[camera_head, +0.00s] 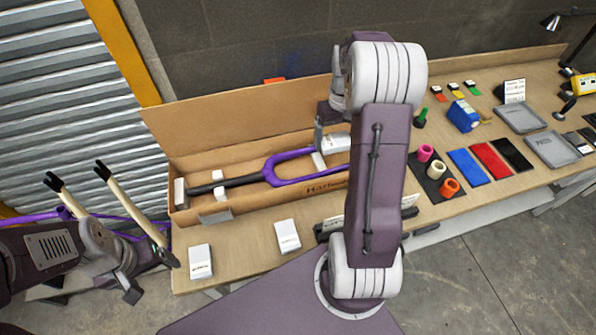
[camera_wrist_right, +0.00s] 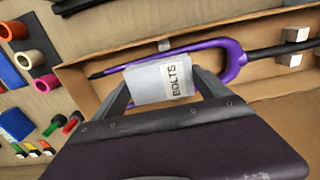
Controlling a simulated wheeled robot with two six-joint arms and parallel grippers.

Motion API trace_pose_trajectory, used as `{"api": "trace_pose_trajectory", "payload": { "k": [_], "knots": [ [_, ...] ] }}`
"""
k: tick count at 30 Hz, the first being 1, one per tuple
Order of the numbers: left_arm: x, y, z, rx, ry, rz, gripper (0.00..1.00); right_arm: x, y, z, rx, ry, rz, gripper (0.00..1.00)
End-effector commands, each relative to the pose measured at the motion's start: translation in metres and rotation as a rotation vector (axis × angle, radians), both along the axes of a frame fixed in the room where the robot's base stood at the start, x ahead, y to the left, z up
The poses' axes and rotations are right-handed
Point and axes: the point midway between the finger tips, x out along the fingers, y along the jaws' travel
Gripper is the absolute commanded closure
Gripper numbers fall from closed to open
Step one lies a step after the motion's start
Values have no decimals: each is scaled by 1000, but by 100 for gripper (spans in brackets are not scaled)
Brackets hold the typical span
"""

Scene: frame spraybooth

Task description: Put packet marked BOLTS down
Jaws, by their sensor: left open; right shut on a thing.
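The white packet marked BOLTS (camera_wrist_right: 160,80) is held between the fingers of my right gripper (camera_wrist_right: 165,92) in the right wrist view. In the head view the packet (camera_head: 336,143) appears over the long open cardboard box (camera_head: 230,110), near the purple fork (camera_head: 290,160). My right gripper (camera_head: 326,135) is shut on it, partly hidden by its own arm. Whether the packet touches anything below cannot be told. My left gripper (camera_head: 148,275) is open and empty at the lower left, beside the table's left end.
Two white packets stand on the table front, one at the left (camera_head: 200,262) and one nearer the middle (camera_head: 288,236). Coloured rolls (camera_head: 437,170), coloured cards (camera_head: 490,160) and grey trays (camera_head: 520,117) lie to the right. Bare table shows between the two packets.

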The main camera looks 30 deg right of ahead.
Motion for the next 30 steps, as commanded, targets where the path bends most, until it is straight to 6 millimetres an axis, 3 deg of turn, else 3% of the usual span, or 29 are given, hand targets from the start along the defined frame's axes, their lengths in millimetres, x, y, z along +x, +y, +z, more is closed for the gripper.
{"api": "trace_pose_trajectory", "payload": {
  "k": [12, 15, 21, 27, 30],
  "knots": [
    [0, 0, 20, 0, 0, 0, 18, 60, 76, -55, 1, 3, 8, 55],
    [0, 0, 22, 0, 0, 0, 18, 70, 87, -64, 0, 1, 5, 55],
    [0, 0, 23, 0, 0, 0, 18, 74, 92, -71, 0, 1, 3, 55],
    [0, 0, 32, 0, 0, 0, 18, 74, 92, -103, 1, 4, 3, 55],
    [0, 0, 32, 0, 0, 0, 18, 74, 92, -109, 0, 0, 3, 55]
  ]
}}
